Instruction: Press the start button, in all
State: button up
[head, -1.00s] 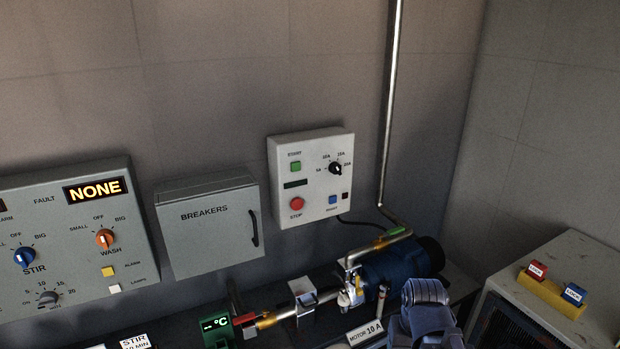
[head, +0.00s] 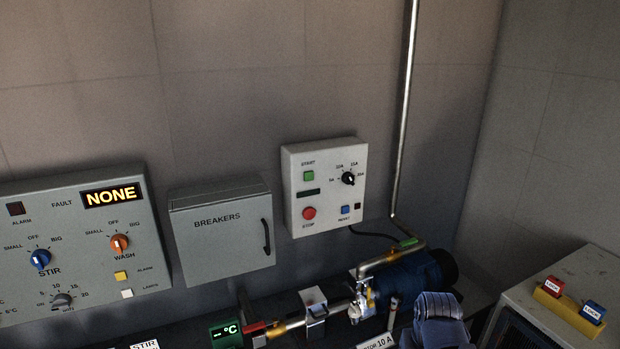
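The green start button (head: 308,176) is at the upper left of a pale grey control box (head: 328,222) on the back wall. Below it are a dark narrow window (head: 309,192) and the red stop button (head: 309,213). A black dial (head: 348,178) with amp marks and a blue reset button (head: 345,210) are on the box's right side. The start button is in plain view with nothing in front of it. Part of my arm shows at the lower right, well below the box. My gripper's fingers cannot be made out.
A closed breakers box (head: 222,243) hangs left of the control box. Further left is a panel (head: 80,240) with a lit NONE display. A blue motor (head: 415,278) and pipework (head: 340,303) stand below. Red and blue locks (head: 554,285) sit on a cabinet at right.

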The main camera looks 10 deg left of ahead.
grip_shut()
dwell(1.4)
